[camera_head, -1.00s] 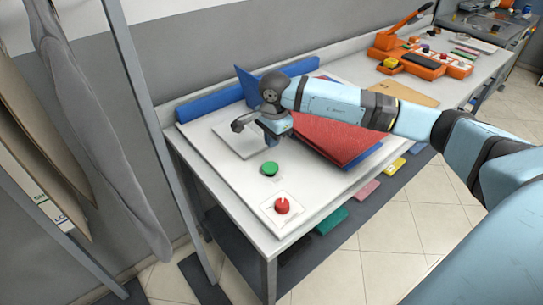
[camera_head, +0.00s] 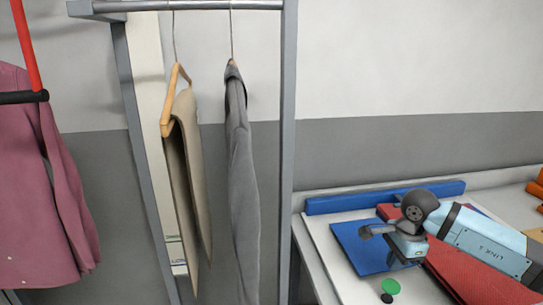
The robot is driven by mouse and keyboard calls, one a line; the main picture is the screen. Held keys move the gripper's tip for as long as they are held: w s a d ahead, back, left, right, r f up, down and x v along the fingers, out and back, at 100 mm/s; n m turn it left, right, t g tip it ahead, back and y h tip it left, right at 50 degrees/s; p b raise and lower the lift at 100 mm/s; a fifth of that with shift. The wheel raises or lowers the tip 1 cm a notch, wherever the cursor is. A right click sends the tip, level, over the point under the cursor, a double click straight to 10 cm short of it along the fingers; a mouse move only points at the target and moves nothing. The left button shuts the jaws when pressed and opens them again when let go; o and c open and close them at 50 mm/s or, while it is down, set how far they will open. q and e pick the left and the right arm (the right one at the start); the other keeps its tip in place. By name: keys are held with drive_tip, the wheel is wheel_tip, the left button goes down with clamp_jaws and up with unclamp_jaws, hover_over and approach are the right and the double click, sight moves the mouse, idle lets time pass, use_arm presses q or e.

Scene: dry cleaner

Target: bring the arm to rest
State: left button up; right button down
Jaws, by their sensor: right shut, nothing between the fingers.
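My right arm reaches in from the right edge over the white worktable (camera_head: 322,262). Its dark wrist and small gripper (camera_head: 408,262) are low over the blue panel (camera_head: 362,250), near the red panel (camera_head: 480,275). The gripper is shut and empty. My left gripper is not in view.
A metal rail rack (camera_head: 287,150) stands left of the table. Beige trousers (camera_head: 185,190) and a grey garment (camera_head: 241,180) hang on it. A maroon shirt (camera_head: 50,190) hangs at far left. A green button (camera_head: 391,286) is below the gripper. A blue bar (camera_head: 385,197) runs along the back.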

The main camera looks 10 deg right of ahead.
drive_tip(key=s+a+r+m+t+y+p, duration=0.1)
drive_tip(key=s+a+m+t+y+p, duration=0.1)
drive_tip(key=s+a+m+y, duration=0.35)
drive_tip(key=s+a+m+t+y+p, duration=0.1)
drive_tip(key=s+a+m+t+y, duration=0.1)
drive_tip(key=a+m+y, duration=0.65)
drive_tip(key=s+a+r+m+t+y+p, duration=0.1)
drive_tip(key=s+a+m+t+y+p, duration=0.2)
drive_tip(key=a, duration=0.8)
drive_tip(key=s+d+f+m+t+h+p, duration=0.1)
drive_tip(key=s+d+f+m+h, duration=0.2)
drive_tip(key=m, duration=0.8)
drive_tip(key=s+d+f+m+t+h+p, duration=0.1)
drive_tip(key=s+d+f+m+h, duration=0.2)
drive_tip(key=s+f+m+h, duration=0.4)
drive_tip(key=s+d+f+m+t+h+p, duration=0.1)
drive_tip(key=s+d+f+m+h, duration=0.2)
drive_tip(key=m, duration=1.3)
wheel_tip(320, 180, down, 6)
drive_tip(key=shift+s+d+r+m+h, duration=0.15)
drive_tip(key=shift+s+d+m+h, duration=0.2)
drive_tip(key=shift+s+h, duration=0.75)
drive_tip(key=shift+s+a, duration=0.1)
